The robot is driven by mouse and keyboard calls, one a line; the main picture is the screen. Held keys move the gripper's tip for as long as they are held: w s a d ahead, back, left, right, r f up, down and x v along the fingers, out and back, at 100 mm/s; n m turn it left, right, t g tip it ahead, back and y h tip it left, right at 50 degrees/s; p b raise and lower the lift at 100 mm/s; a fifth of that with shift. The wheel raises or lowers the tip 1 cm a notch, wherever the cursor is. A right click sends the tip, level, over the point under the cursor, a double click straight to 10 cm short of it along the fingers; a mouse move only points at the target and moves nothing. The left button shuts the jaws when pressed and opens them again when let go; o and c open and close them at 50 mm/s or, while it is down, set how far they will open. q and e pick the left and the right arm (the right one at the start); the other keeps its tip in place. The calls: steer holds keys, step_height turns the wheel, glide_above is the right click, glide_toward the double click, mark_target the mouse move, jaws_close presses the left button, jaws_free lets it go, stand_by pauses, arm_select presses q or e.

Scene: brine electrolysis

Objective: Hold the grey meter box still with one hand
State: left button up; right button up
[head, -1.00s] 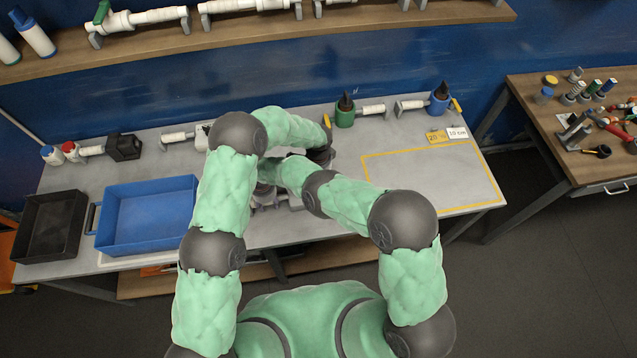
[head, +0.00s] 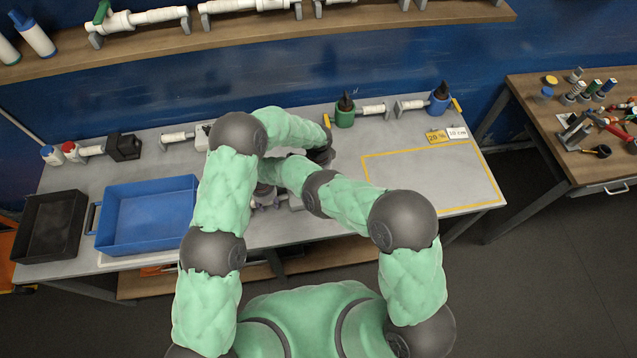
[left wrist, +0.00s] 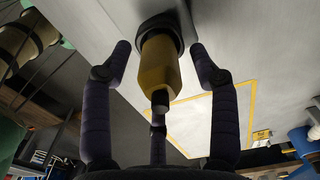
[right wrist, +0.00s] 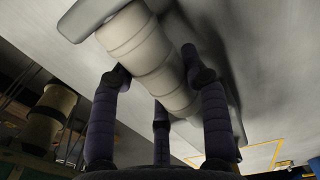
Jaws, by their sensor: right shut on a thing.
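I cannot make out the grey meter box for certain; my crossed arms cover the middle of the bench in the head view. My right gripper (head: 264,199) is low over the bench, left of centre. In the right wrist view its fingers (right wrist: 160,85) are shut on a pale ribbed cylinder (right wrist: 140,45) with a flat grey plate at its upper end. My left gripper (head: 322,156) is farther back. In the left wrist view its fingers (left wrist: 160,65) stand open on both sides of a yellow-brown cylinder (left wrist: 160,68) with a dark collar, with gaps beside it.
A blue tray (head: 190,240) and a black tray (head: 22,250) stand at the left. The yellow-outlined area (head: 420,180) at the right is clear. A shelf (head: 300,35) runs above.

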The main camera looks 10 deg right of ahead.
arm_select(q)
steer(key=shift+r, duration=0.1)
step_height(320, 180, up, 12)
steer(key=shift+f, duration=0.1)
stand_by(0.6)
arm_select(e)
steer(key=o, duration=1.5)
steer(key=shift+c, duration=0.2)
step_height(320, 180, up, 12)
arm_select(q)
steer(key=shift+a, duration=0.1)
